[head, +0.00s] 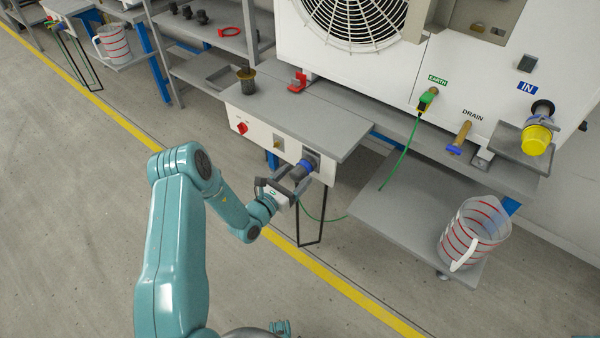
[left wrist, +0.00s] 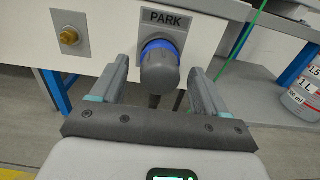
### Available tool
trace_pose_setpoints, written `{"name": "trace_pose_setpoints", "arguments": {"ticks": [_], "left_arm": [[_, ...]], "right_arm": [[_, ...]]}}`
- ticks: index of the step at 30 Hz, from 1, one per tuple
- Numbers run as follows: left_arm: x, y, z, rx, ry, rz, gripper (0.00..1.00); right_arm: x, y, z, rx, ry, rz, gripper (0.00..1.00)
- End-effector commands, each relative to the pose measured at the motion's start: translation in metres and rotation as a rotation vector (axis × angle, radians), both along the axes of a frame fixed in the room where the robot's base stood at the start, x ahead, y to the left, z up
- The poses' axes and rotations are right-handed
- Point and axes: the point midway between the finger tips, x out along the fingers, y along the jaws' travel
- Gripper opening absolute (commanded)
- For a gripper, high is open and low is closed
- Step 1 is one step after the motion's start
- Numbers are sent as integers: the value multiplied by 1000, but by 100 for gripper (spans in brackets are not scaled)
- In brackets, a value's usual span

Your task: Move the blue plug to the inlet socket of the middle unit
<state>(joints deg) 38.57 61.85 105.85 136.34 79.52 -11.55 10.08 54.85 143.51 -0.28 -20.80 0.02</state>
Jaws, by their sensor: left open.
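The blue plug (head: 305,168), a dark grey body with a blue ring, sits in the socket marked PARK on a white panel (head: 262,137). In the left wrist view the plug (left wrist: 160,68) faces me between the fingers. My left gripper (head: 292,180) is open, with one finger on each side of the plug; contact is not clear. The middle unit (head: 385,70) is a white cabinet with a fan. Its inlet (head: 542,108), below the IN label, is a dark ring with a yellow-ended part (head: 537,140) in front of it. My right gripper is not in view.
A green cable (head: 404,155) hangs from the EARTH connector (head: 427,98) past the shelf. A brass DRAIN pipe with a blue handle (head: 460,140) sticks out beside the inlet. A striped measuring jug (head: 475,235) stands on a lower shelf (head: 385,205).

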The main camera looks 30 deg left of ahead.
Motion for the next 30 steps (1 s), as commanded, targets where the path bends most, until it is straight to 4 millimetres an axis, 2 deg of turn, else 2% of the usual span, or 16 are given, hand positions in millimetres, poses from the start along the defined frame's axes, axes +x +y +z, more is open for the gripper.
{"name": "trace_pose_setpoints", "arguments": {"ticks": [3,9,30], "left_arm": [[14,-2,-2,1,-2,-2,74],[27,-2,-1,1,0,-1,74],[29,-2,0,0,1,0,74]], "right_arm": [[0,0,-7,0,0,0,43],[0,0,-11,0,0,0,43],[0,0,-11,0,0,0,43]]}}
